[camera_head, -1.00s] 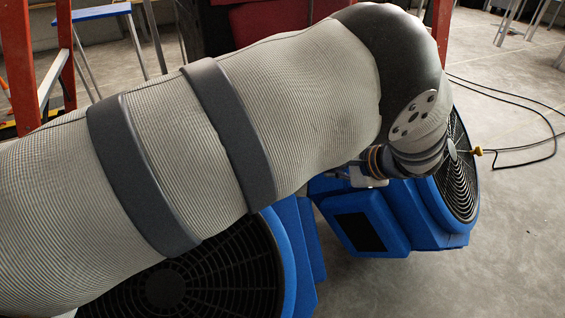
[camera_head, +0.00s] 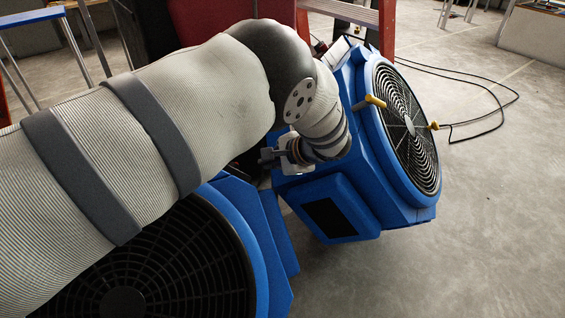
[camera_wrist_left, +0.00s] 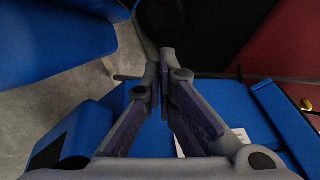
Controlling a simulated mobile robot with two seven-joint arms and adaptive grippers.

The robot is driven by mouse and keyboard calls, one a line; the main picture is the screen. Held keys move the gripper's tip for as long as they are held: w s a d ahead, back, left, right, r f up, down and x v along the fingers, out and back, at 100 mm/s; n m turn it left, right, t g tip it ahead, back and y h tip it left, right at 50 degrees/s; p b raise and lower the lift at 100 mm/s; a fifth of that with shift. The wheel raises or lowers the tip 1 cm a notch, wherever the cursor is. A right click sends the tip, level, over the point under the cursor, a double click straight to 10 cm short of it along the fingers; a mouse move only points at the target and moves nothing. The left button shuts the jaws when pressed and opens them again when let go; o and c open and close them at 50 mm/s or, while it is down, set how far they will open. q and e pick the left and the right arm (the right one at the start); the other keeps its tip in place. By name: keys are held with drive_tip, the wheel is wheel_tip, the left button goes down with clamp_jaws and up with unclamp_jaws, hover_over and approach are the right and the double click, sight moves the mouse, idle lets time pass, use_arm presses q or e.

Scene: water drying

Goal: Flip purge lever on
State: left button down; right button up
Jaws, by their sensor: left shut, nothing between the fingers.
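A blue machine with a round black grille (camera_head: 405,110) stands tilted on the floor at the centre right of the head view. A yellow-tipped handle (camera_head: 375,102) sticks out beside the grille. I cannot tell for sure whether it is the purge lever. A yellow piece also shows at the right edge of the left wrist view (camera_wrist_left: 306,104). My left gripper (camera_head: 268,155) is at the machine's left side, partly behind my wrist. In the left wrist view its fingers (camera_wrist_left: 167,62) are closed together, empty, above the machine's blue body (camera_wrist_left: 215,95). My right gripper is out of sight.
A second blue machine with a black grille (camera_head: 150,260) is under my left arm. A yellow plug (camera_head: 434,125) leads to a black cable (camera_head: 480,75) on the floor. A red ladder (camera_head: 387,30) and a red object (camera_head: 220,20) are behind.

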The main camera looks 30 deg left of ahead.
use_arm(q)
drive_tip(key=s+a, duration=0.1)
drive_tip(key=s+a+p, duration=0.1)
drive_tip(key=shift+s+a+r, duration=0.15)
drive_tip(key=shift+s+a, duration=0.05)
drive_tip(key=shift+a, duration=0.1)
drive_tip(key=shift+s+a, duration=0.25)
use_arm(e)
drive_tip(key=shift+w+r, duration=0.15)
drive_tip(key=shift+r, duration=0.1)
use_arm(q)
drive_tip(key=shift+s+r+h+p, duration=0.15)
drive_tip(key=shift+h+p, duration=0.25)
drive_tip(key=shift+p, duration=0.4)
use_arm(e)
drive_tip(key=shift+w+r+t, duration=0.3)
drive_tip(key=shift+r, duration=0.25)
use_arm(q)
drive_tip(key=shift+t, duration=0.3)
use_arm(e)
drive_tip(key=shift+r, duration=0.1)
